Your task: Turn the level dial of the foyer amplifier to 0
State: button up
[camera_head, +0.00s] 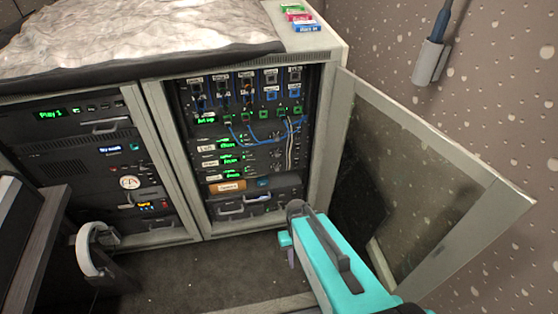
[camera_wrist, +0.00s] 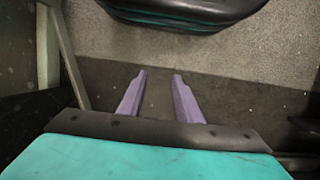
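The open right-hand rack (camera_head: 330,100) holds several stacked units. Below the patch cables are amplifier-like units with green displays: an upper one (camera_head: 227,142), a middle one (camera_head: 231,159) and a lower one (camera_head: 232,176). Their labels are too small to read surely, so I cannot tell which is the foyer amplifier. Its level dial and setting cannot be made out. My gripper (camera_head: 290,250) is low in front of the rack, apart from these units. In the wrist view, its two purple fingers (camera_wrist: 160,74) are spread with nothing between them; no amplifier shows there.
A glass-panelled door (camera_head: 420,175) stands open on the right, beside my arm. Blue cables (camera_head: 262,134) hang over the rack front. A drawer (camera_head: 255,203) lies below. A left rack (camera_head: 85,150) adjoins. Dark floor (camera_head: 190,270) in front is partly clear.

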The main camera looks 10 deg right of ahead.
jog(key=s+r+g+p, duration=0.1)
jog(key=s+r+p, duration=0.5)
jog(key=r+p, duration=0.3)
jog(key=s+r+g+p, duration=0.1)
jog(key=s+r+p, duration=0.5)
jog(key=r+p, duration=0.4)
jog(key=shift+s+p, duration=0.2)
jog(key=shift+p, duration=2.4)
jog(key=shift+a, duration=0.1)
jog(key=shift+w, duration=0.1)
